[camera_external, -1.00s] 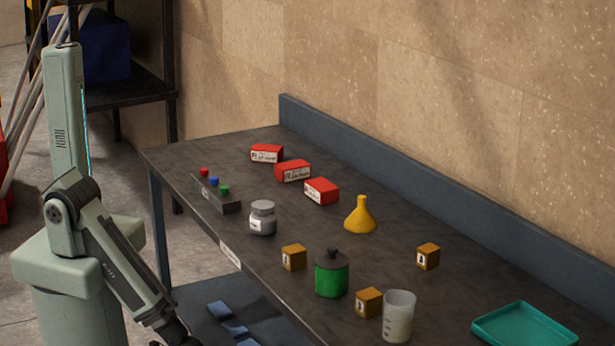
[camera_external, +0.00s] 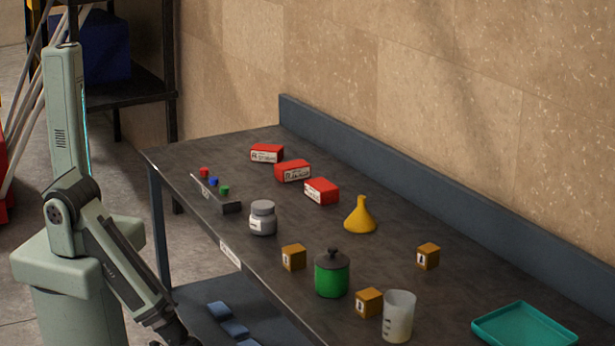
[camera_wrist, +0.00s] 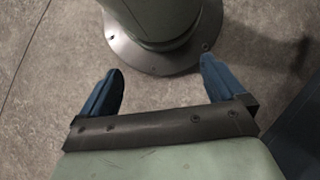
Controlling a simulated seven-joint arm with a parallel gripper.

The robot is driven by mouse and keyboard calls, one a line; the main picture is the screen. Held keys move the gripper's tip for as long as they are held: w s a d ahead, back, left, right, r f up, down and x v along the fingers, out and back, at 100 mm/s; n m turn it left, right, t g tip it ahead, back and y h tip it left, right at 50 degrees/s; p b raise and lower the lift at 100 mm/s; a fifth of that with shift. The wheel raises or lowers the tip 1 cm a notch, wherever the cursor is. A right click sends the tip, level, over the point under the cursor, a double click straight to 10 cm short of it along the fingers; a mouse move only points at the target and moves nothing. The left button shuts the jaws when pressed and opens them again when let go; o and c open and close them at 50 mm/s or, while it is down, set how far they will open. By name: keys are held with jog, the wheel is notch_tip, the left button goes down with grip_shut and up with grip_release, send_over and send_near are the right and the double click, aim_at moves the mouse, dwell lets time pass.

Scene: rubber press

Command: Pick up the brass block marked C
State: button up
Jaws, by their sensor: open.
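Three brass blocks with small white labels stand on the dark table. One block (camera_external: 293,257) is left of the green lidded pot, one block (camera_external: 369,302) is beside the clear beaker, and one block (camera_external: 428,256) is farther back on the right. The letters are too small to read, so I cannot tell which is C. My gripper (camera_wrist: 160,92) shows in the wrist view with its two blue fingers wide apart and nothing between them. It points at the floor and my base, away from the blocks. In the external view it is beyond the lower edge.
The green pot (camera_external: 332,276) and beaker (camera_external: 398,317) crowd the front blocks. A yellow funnel (camera_external: 361,216), grey jar (camera_external: 263,218), red boxes (camera_external: 293,171) and button panel (camera_external: 218,196) stand farther left. A teal tray (camera_external: 523,330) lies at right. The table's middle is mostly clear.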

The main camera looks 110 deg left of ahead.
jog(key=shift+c, duration=1.4)
